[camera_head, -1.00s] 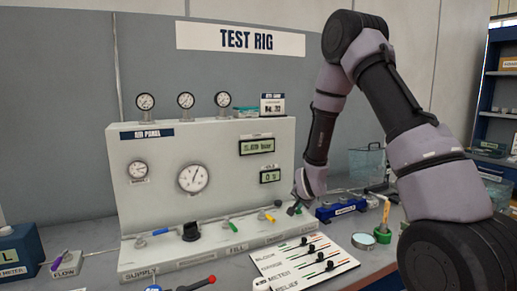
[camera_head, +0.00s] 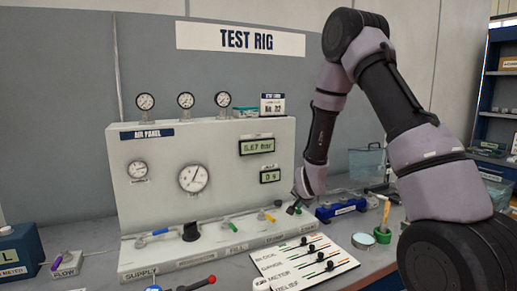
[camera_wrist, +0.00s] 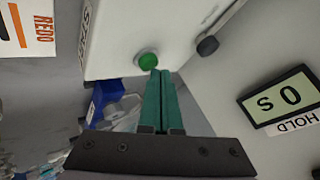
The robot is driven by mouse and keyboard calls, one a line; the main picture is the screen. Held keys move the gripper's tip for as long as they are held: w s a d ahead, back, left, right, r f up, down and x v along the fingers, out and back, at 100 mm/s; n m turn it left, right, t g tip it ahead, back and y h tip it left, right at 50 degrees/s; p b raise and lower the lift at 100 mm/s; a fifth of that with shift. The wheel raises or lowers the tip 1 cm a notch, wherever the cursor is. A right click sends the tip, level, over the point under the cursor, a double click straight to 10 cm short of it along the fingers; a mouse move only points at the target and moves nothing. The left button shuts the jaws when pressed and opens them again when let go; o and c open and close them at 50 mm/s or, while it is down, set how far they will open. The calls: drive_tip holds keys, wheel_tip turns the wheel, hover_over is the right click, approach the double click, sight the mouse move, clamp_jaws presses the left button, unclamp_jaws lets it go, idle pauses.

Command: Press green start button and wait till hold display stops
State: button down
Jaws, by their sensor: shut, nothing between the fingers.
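The green start button (camera_wrist: 148,61) sits on a white panel face in the wrist view. My gripper (camera_wrist: 160,73) is shut and empty, its two green fingers together. Its tips are right beside the button's lower right edge in that picture; I cannot tell whether they touch it. The hold display (camera_wrist: 281,97) reads 0 s and appears turned over in the wrist view. In the head view the hold display (camera_head: 270,176) is on the right of the air panel, and my gripper (camera_head: 294,208) is low beside the panel's right end. The button cannot be made out there.
A pressure display (camera_head: 257,146) sits above the hold display. A dark knob (camera_wrist: 207,46) stands out near the button. Coloured valve handles line the panel's base.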

wheel_tip(320, 180, up, 6)
idle(0.5)
drive_tip(key=shift+r, duration=0.1)
idle(0.4)
wheel_tip(320, 180, up, 9)
drive_tip(key=y, duration=0.1)
hover_over(299, 213)
drive_tip(key=s, duration=0.3)
drive_tip(key=s+d+r+n+g+y, duration=0.1)
drive_tip(key=s+d+r+n, duration=0.2)
drive_tip(key=s+r, duration=0.65)
drive_tip(key=s+d+r, duration=0.1)
drive_tip(key=s+r, duration=0.2)
drive_tip(key=s, duration=0.3)
drive_tip(key=s+d+r+n, duration=0.1)
drive_tip(key=s+r, duration=0.1)
drive_tip(key=s, duration=0.5)
drive_tip(key=s+d+r+n+g, duration=0.1)
drive_tip(key=s+r, duration=0.2)
drive_tip(key=s, duration=0.3)
drive_tip(key=shift+s+r, duration=0.25)
drive_tip(key=shift+r, duration=0.1)
idle(2.6)
